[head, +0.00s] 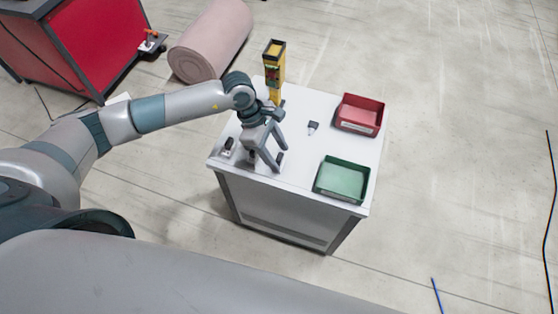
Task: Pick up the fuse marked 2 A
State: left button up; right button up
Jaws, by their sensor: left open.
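A small dark-and-pale piece, possibly a fuse (313,127), lies on the white cabinet top (300,105) near its middle. Another small dark-and-pale piece (228,147) is near the left edge of the top. Both are too small for any marking to be read, so I cannot tell which is marked 2 A. My left gripper (266,161) is open and points down over the front left of the top, between these two pieces and apart from both. Nothing shows clearly between its fingers. My right gripper is not in view.
A red bin (360,115) stands at the back right of the top and a green bin (342,179) at the front right. A tall yellow-and-black device (274,62) stands at the back left, close behind my left wrist. A pink roll (212,40) lies on the floor behind.

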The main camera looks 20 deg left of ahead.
aim_at(279, 157)
pick_arm(q)
jog(key=c, duration=1.2)
jog(key=shift+o, duration=0.2)
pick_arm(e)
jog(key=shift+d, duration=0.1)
pick_arm(q)
jog(key=shift+r, duration=0.1)
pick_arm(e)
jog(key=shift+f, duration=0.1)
